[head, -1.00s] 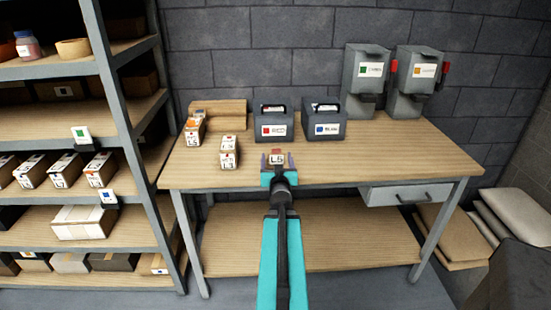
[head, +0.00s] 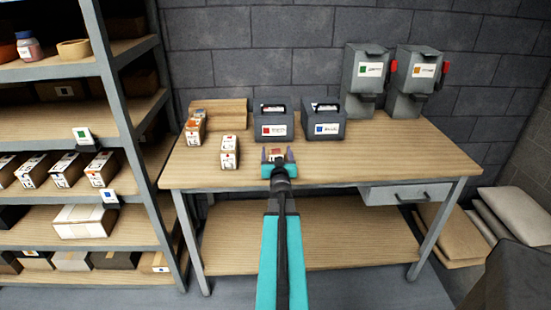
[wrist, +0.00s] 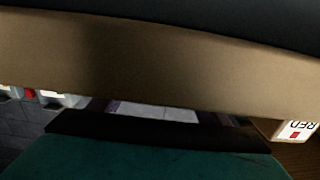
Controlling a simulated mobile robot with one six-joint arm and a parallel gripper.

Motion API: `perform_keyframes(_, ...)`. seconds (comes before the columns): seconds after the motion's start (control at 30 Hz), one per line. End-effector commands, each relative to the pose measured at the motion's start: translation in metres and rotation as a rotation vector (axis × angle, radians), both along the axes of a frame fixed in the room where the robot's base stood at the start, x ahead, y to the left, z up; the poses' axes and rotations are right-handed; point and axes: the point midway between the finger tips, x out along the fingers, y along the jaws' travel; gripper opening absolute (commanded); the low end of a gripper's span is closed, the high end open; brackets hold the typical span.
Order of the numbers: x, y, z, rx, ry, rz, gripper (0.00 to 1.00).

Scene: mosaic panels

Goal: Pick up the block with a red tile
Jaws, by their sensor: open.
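My gripper (head: 276,154) is over the front middle of the workbench, its fingers open. A small block (head: 274,154) with a reddish patch on top sits between the fingers; I cannot tell whether they touch it. In the wrist view, a tan surface (wrist: 150,60) lies very close across the picture, probably this block. Another block (head: 229,152) with white labels stands to the left of my gripper. More labelled blocks (head: 195,127) stand further back left; their tiles are too small to tell.
The workbench (head: 370,160) holds a red-labelled dark bin (head: 275,124), a blue-labelled bin (head: 324,121) and two grey dispensers (head: 366,75) at the back. A wooden step (head: 232,108) is at back left. Shelving (head: 125,110) stands left.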

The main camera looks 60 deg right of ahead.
Motion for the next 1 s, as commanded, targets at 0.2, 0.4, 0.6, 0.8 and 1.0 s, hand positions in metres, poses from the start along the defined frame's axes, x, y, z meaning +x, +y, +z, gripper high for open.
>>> perform_keyframes(0.2, -0.0001, 0.0001, 0.0000, 0.000, 0.000, 0.000, 0.70)
perform_keyframes(0.4, 0.0000, 0.0001, 0.0000, 0.000, 0.000, 0.000, 0.50)
perform_keyframes(0.6, 0.0001, 0.0002, 0.0002, 0.000, 0.000, 0.000, 0.25)
perform_keyframes(0.8, 0.0002, 0.0003, 0.0004, 0.000, 0.000, 0.000, 0.25)
perform_keyframes(1.0, 0.0012, 0.0010, 0.0053, 0.001, -0.001, 0.002, 0.25)
